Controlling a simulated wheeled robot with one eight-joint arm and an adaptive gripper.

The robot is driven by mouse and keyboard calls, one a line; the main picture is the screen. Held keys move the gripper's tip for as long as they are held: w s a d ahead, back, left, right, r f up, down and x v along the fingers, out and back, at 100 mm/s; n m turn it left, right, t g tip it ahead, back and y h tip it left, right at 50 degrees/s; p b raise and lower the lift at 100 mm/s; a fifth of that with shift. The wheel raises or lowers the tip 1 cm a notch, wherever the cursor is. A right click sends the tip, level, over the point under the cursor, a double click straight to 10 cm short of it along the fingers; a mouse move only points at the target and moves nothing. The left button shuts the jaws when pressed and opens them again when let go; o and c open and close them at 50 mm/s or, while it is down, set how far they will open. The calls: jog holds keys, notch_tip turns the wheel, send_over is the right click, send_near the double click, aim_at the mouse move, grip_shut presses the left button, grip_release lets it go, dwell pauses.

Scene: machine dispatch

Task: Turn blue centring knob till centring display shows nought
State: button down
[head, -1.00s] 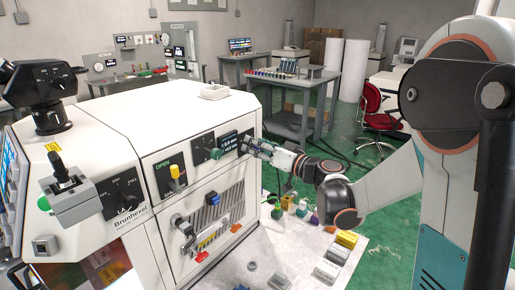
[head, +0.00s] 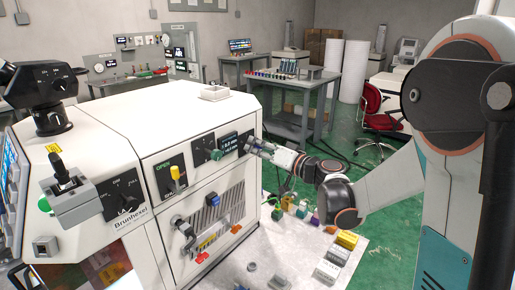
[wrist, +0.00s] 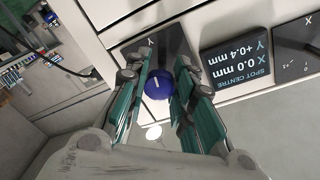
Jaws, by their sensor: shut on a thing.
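The blue knob (wrist: 158,84) sits on a dark panel marked Y in the wrist view, with a white pointer line on its face. My gripper (wrist: 160,88) is shut on it, one teal-sided finger at each side. In the head view my gripper (head: 250,147) reaches the machine's front from the right and hides the blue knob. The centring display (wrist: 238,65) appears upside down in the wrist view and reads X 0.0 mm and Y +0.4 mm. It also shows in the head view (head: 229,142), just left of my gripper.
A green knob (head: 215,154) on a dark plate is left of the display. Below are a yellow lever (head: 175,173) by the OPEN label and a blue-handled part (head: 212,200).

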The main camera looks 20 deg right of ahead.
jog(key=shift+m, duration=2.2)
jog(key=c, duration=1.3)
grip_release()
jog(key=shift+c, duration=0.2)
jog(key=v, duration=1.2)
